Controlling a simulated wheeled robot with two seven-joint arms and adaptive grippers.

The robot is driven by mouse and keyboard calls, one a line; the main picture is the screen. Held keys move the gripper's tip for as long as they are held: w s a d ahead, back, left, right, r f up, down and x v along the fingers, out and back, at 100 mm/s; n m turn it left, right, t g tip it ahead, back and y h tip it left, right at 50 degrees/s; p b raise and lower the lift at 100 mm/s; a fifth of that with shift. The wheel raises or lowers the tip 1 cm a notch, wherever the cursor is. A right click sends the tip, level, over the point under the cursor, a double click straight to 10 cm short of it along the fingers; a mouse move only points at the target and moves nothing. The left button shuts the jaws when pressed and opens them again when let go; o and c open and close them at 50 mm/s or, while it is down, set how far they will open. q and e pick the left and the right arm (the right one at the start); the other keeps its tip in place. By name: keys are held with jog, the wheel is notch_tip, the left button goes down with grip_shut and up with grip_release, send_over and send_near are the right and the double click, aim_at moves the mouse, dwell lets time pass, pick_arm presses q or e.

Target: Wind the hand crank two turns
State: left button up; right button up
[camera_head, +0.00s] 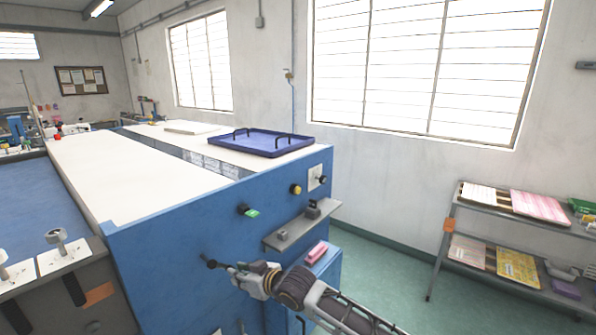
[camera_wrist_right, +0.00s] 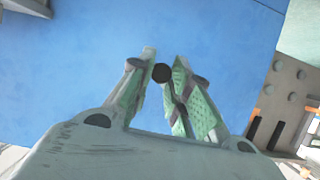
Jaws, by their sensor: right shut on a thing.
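My right gripper (camera_head: 236,268) reaches in from the lower right to the blue end panel of the long machine table. It is shut on the handle of the hand crank (camera_head: 210,263), whose dark end sticks out to the left of the fingertips. In the right wrist view the fingers (camera_wrist_right: 164,80) stand on either side of the round black handle end (camera_wrist_right: 161,73), against the blue panel. The rest of the crank is mostly hidden by my gripper. My left gripper is not in view.
A grey shelf (camera_head: 290,229) juts from the blue panel above my right arm, with small dark parts on it. A green switch (camera_head: 251,212) and a yellow knob (camera_head: 296,189) sit higher. A blue tray (camera_head: 258,142) lies on top. A rack (camera_head: 480,225) stands at right.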

jog(key=shift+w+d+r, duration=0.1)
jog(key=shift+w+r, duration=0.05)
jog(key=shift+r, duration=0.05)
jog(key=shift+w+d+r+p, duration=0.25)
jog(key=shift+w+r+p, duration=0.1)
jog(key=shift+r+p, duration=0.3)
jog(key=shift+w+d+r+p, duration=0.15)
jog(key=shift+w+r+p, duration=0.05)
jog(key=shift+r+p, duration=0.6)
jog(key=shift+w+r+p, duration=0.1)
jog(key=shift+r+p, duration=0.75)
jog(key=shift+r, duration=0.1)
